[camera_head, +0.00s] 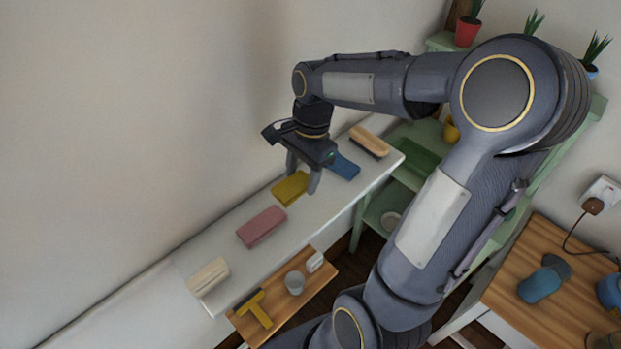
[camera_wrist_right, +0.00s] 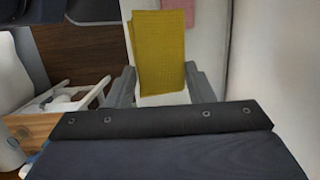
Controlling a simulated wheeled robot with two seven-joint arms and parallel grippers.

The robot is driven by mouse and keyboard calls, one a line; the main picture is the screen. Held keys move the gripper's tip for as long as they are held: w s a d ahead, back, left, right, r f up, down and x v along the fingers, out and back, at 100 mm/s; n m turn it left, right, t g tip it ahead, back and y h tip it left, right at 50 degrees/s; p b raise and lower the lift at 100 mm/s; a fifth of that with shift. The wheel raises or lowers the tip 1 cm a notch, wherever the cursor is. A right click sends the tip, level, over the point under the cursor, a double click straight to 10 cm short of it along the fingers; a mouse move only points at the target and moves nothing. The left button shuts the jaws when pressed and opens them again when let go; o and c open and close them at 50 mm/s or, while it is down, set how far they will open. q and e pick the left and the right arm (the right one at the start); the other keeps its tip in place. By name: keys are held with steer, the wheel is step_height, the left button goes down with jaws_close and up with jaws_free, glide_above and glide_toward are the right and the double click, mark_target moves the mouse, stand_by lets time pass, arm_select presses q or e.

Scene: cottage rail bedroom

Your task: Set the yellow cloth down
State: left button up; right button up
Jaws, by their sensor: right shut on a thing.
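The yellow cloth (camera_head: 289,189) is a folded block at the white ledge along the wall, between a pink folded cloth (camera_head: 262,227) and a blue one (camera_head: 343,166). My right gripper (camera_head: 302,177) points down over it, with its fingers on either side of the cloth. In the right wrist view the yellow cloth (camera_wrist_right: 162,45) stands out between the two fingers, and the gripper is shut on it. I cannot tell whether its underside touches the ledge. My left gripper is not in view.
The white ledge (camera_head: 322,203) also bears a cream folded item (camera_head: 208,277) and a wooden brush (camera_head: 369,141). A wooden tray (camera_head: 318,279) with a cup (camera_head: 294,283) and a yellow-headed tool (camera_head: 254,309) stands in front. A green shelf (camera_head: 418,150) with potted plants is to the right.

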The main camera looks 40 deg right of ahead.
steer(key=w+d+f, duration=0.1)
steer(key=d+f, duration=0.1)
steer(key=w+d+f, duration=0.1)
steer(key=d+f, duration=0.1)
steer(key=w+d+f, duration=0.1)
steer(key=f, duration=0.1)
steer(key=shift+w+d+f+p, duration=0.15)
steer(key=shift+d+p, duration=0.25)
steer(key=shift+w+d+f, duration=0.1)
steer(key=shift+d+f, duration=0.05)
steer(key=shift+f, duration=0.8)
steer(key=shift+w+d+f, duration=0.1)
steer(key=shift+f, duration=0.8)
steer(key=shift+f, duration=0.2)
steer(key=o, duration=1)
steer(key=shift+c, duration=0.2)
